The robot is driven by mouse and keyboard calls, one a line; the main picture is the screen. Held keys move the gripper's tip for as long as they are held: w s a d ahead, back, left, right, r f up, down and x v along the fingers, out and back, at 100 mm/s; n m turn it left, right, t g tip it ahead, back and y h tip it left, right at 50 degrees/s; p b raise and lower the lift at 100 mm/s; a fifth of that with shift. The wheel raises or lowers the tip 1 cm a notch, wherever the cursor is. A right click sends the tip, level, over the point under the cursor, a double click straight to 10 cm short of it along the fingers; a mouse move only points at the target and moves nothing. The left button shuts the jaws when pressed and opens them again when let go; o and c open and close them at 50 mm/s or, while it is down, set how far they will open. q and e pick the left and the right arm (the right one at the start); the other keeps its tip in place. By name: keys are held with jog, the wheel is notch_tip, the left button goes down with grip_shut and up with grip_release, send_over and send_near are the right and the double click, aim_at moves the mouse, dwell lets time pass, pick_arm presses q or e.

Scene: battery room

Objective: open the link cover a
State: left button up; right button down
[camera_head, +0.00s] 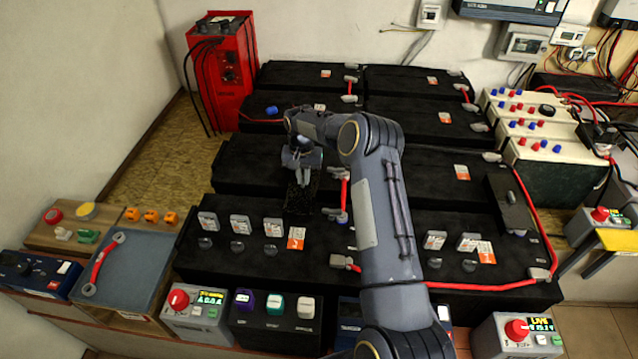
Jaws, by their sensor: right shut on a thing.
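My right gripper (303,178) reaches over the middle of the black battery bank (245,165) and points down. It is shut on a small dark cover (300,199), which I take to be link cover a. The cover is dark against the black batteries, so its edges and how far it stands open are hard to tell. A similar black cover (510,203) with a grey knob sits at the right side of the bank. My right arm hides part of the bank. My left gripper is not in view.
Small grey parts and orange labels (296,238) lie on the front batteries. A red cable (345,190) runs close to the right of the gripper. Control boxes (200,310) line the front edge. A red charger (223,70) stands at the back left.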

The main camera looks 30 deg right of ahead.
jog(key=shift+w, duration=0.1)
jog(key=c, duration=1.5)
grip_release()
jog(key=shift+r, duration=0.1)
jog(key=shift+r+b, duration=0.4)
jog(key=shift+r, duration=3.45)
notch_tip(320, 180, up, 10)
jog(key=n+t, duration=0.1)
jog(key=n, duration=0.1)
send_over(303, 180)
jog(key=s+a, duration=0.3)
jog(key=s, duration=0.3)
jog(key=s+a+r+n+t+y, duration=0.15)
jog(key=s+a+r, duration=0.25)
jog(key=s+r, duration=0.45)
jog(key=s+a+f+n+t+y, duration=0.1)
jog(key=s+a, duration=0.4)
jog(key=s, duration=0.7)
jog(key=s+a+f+n+t+y, duration=0.1)
jog(key=s+a+f, duration=0.3)
jog(key=s, duration=0.8)
jog(key=shift+a+f+n+t, duration=0.15)
jog(key=shift+a+n+t, duration=0.35)
jog(key=shift+a, duration=0.35)
